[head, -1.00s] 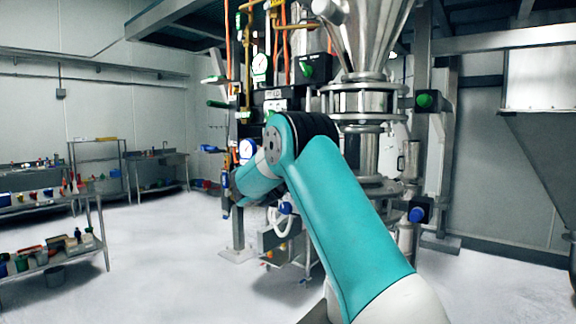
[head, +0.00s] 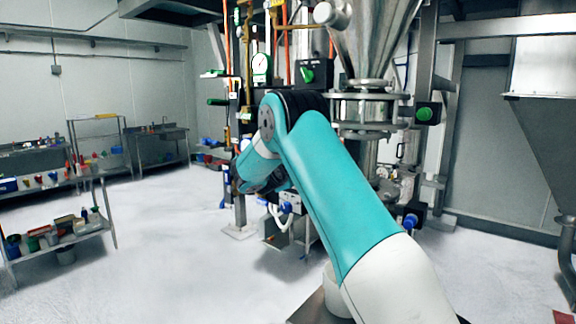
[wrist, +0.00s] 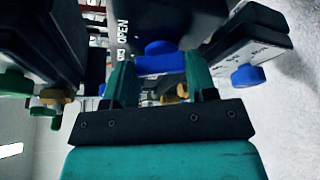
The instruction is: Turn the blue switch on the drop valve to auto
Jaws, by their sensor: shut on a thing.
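In the wrist view a blue switch (wrist: 157,64) sits on a dark box (wrist: 165,22), between the two green fingers of my gripper (wrist: 160,82). The fingers are shut on it from both sides. White lettering that seems to read "OPEN" shows beside the box; the word "auto" is not legible, and the switch's setting cannot be told. In the head view my own arm hides the gripper and the held switch.
Another blue knob (wrist: 247,76) sits close on the right in the wrist view, with green knobs (wrist: 16,84) at the left. The head view shows a steel hopper (head: 375,45), green knobs (head: 424,113), a blue knob (head: 410,221) and shelves (head: 70,232) at left.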

